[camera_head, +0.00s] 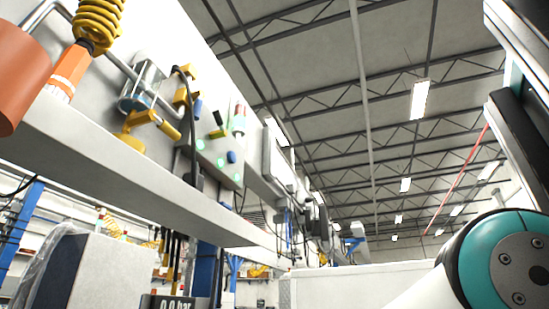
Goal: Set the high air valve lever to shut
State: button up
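Yellow valve-like fittings sit on the wall panel at upper left. One yellow fitting (135,125) with a short bar-like end (172,131) is below a clear cylinder (146,85). A second yellow fitting (183,92) is just right of it, by a black cable. I cannot tell which of these is the high air valve lever, nor its setting. My gripper is not in view. Part of my arm, with a teal and grey joint cap (515,260), shows at lower right, well apart from the fittings.
A long grey ledge (100,170) runs below the fittings. A yellow coiled hose (98,22) and an orange cylinder (18,75) are at far left. A grey control box (212,165) has green lights and a blue knob. A partly cut-off display (175,303) reads in bar.

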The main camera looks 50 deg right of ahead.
aim_at(197, 110)
jog(key=z, duration=1.3)
jog(key=k, duration=0.35)
jog(key=u, duration=0.3)
